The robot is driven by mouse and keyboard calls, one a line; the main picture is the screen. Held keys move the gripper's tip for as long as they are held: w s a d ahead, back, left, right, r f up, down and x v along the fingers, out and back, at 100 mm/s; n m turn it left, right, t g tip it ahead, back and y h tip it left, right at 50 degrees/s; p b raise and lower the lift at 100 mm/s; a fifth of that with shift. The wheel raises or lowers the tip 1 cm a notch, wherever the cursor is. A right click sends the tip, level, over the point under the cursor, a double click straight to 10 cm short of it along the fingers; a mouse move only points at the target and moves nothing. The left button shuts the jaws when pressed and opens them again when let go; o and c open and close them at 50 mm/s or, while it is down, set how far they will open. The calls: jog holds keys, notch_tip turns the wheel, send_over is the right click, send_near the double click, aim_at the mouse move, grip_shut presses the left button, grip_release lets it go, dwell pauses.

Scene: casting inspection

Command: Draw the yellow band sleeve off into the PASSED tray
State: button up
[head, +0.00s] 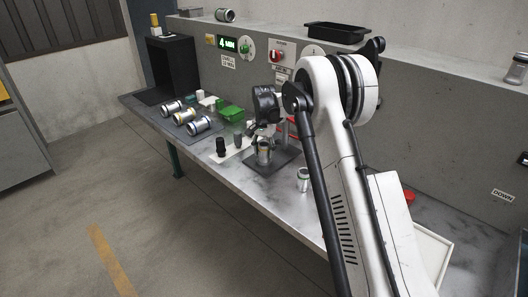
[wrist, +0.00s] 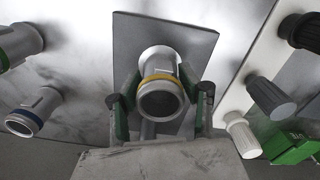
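The sleeve with the yellow band (wrist: 160,96) stands upright on a dark plate (wrist: 205,42), seen nearly end-on in the wrist view. In the head view the sleeve (head: 264,153) stands under my gripper (head: 263,135), partly covered by it. In the wrist view the green fingers of my gripper (wrist: 162,104) are spread on either side of the sleeve, with a small gap at each side. A tray marked PASSED cannot be made out; a pale tray edge (head: 436,249) shows behind my arm at lower right, and its label is not readable.
Several banded sleeves (head: 200,125) lie at the bench's left. A black plug (head: 221,147) and grey plug (head: 238,141) stand on a white board beside the plate. A green bin (head: 231,112) is behind. Another sleeve (head: 303,180) stands right of the plate. A black tray (head: 337,32) sits on the ledge.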

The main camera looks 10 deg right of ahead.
aim_at(264, 143)
grip_shut()
jog(key=shift+c, duration=0.4)
grip_release()
jog(key=c, duration=0.5)
jog(key=shift+r, duration=0.1)
jog(key=shift+r, duration=0.1)
jog(key=shift+r+p, duration=0.45)
jog(key=shift+r, duration=1.3)
jog(key=shift+r+p, duration=0.6)
jog(key=shift+r, duration=1.45)
